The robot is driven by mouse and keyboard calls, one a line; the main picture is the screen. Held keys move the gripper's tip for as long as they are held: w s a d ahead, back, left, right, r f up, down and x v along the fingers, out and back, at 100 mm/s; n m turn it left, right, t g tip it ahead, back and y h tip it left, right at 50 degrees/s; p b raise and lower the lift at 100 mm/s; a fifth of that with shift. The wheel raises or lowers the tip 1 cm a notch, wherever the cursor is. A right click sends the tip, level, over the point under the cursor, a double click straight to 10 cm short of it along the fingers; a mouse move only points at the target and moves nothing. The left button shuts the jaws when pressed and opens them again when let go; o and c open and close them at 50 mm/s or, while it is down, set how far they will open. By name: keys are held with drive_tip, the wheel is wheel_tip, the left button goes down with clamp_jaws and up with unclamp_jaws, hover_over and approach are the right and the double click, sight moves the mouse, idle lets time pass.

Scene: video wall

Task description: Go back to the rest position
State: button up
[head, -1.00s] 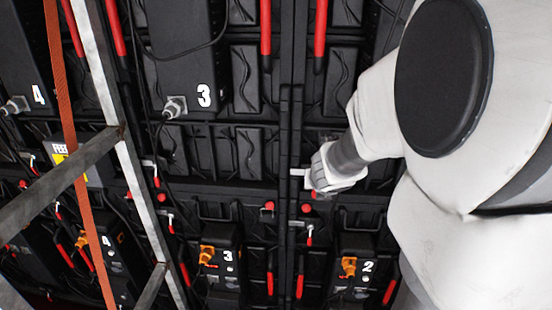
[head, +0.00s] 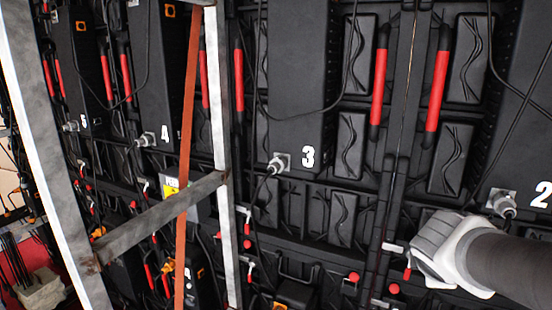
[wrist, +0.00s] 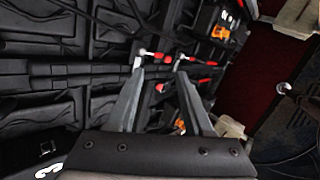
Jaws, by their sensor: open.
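My gripper (wrist: 160,78) shows in the wrist view with its two grey fingers apart and nothing between them. Beyond the fingertips are red-tipped levers (wrist: 150,54) on the back of the video wall; I cannot tell whether the fingers touch any. In the head view my white and grey wrist comes in from the lower right, in front of the wall's black panels (head: 345,215). The fingers are mostly hidden there behind the wrist.
A metal frame (head: 222,100) with an orange strap (head: 190,110) stands at the left, before the wall. Numbered boxes, including box 3 (head: 300,80), carry hanging cables. Red handles (head: 437,90) line the panels. Reddish floor (head: 65,265) shows at lower left.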

drive_tip(key=s+a+m+g+y, duration=0.2)
drive_tip(key=s+a+m+y, duration=0.3)
drive_tip(key=s+a+m, duration=0.7)
drive_tip(key=a+m, duration=0.2)
drive_tip(key=shift+s+a+r+y, duration=0.15)
drive_tip(key=shift+s+a+y, duration=0.15)
drive_tip(key=shift+s, duration=0.1)
drive_tip(key=shift+d, duration=0.15)
idle(0.5)
